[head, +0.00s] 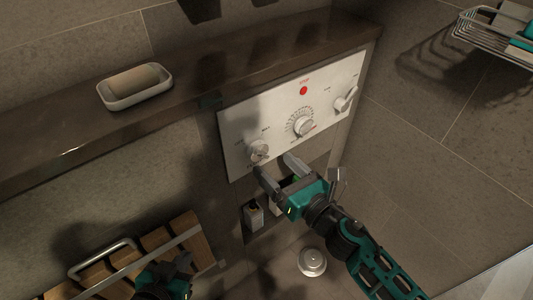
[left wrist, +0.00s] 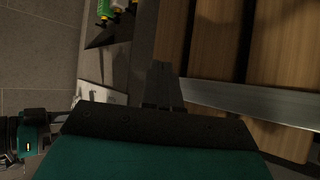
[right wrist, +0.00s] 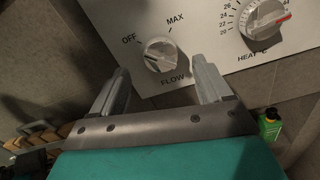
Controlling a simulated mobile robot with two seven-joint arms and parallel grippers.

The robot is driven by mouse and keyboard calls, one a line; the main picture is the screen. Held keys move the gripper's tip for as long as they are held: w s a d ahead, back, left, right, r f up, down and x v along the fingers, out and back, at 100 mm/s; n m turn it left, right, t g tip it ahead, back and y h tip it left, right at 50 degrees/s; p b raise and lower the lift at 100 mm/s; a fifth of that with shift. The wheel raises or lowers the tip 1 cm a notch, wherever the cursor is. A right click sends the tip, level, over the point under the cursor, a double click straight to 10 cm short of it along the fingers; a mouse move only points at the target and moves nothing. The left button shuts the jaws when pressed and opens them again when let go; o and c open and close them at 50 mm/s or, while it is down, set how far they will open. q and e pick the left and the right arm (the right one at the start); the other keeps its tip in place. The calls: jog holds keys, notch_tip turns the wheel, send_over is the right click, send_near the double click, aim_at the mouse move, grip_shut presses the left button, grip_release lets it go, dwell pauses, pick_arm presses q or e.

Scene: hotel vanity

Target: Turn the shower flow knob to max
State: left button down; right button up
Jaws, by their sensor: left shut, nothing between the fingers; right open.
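The white control panel (head: 235,125) is set in the wall below the ledge. Its flow knob (head: 258,150) is a round metallic dial at the panel's left end. In the right wrist view the flow knob (right wrist: 163,55) has OFF to its upper left, MAX to its upper right and FLOW below. I cannot tell clearly where its pointer stands. My right gripper (head: 276,164) is open and empty. Its fingers (right wrist: 160,66) point at the knob, one tip to each side; contact is not clear. My left gripper (head: 168,280) is shut and empty, low near the wooden slats, also seen in the left wrist view (left wrist: 164,85).
The heat knob (head: 305,126), a red button (head: 303,90) and another knob (head: 345,102) share the panel. A niche with bottles (head: 254,216) lies under it. A soap dish (head: 135,98) stands on the ledge. A wooden slatted seat (head: 155,240) is lower left, a wire basket (head: 490,30) upper right.

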aim_at(263, 155)
jog(key=shift+x, duration=2.2)
jog(key=c, duration=1)
jog(key=shift+c, duration=0.2)
